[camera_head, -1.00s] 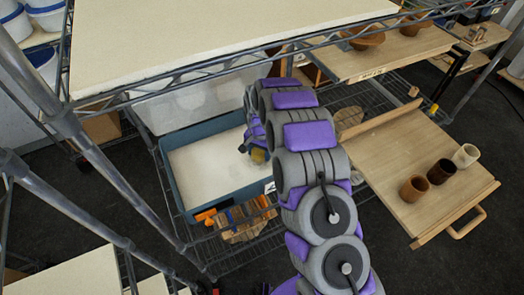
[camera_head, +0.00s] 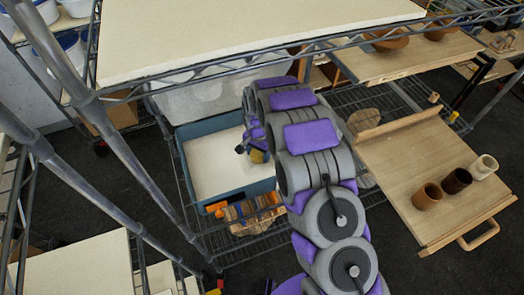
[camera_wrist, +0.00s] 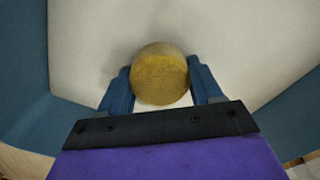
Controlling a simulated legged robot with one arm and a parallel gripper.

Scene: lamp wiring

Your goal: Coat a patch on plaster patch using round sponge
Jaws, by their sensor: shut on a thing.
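The round sponge (camera_wrist: 160,76) is yellow-brown and sits between the two blue fingers of my gripper (camera_wrist: 162,88) in the wrist view. My gripper is shut on it. In the head view the sponge (camera_head: 257,156) shows as a small yellow spot at the end of my arm, over the right part of the bin. The pale plaster surface (camera_head: 215,162) fills the blue bin (camera_head: 225,195); the plaster also shows in the wrist view (camera_wrist: 85,45). The sponge is over the plaster, with a soft shadow beside it. I cannot tell whether they touch.
The bin stands on a wire rack with a pale shelf board (camera_head: 250,35) above it. Wooden tools (camera_head: 250,209) lie before the bin. A wooden tray (camera_head: 425,165) with three cups stands at the right. Metal posts (camera_head: 110,130) rise at the left.

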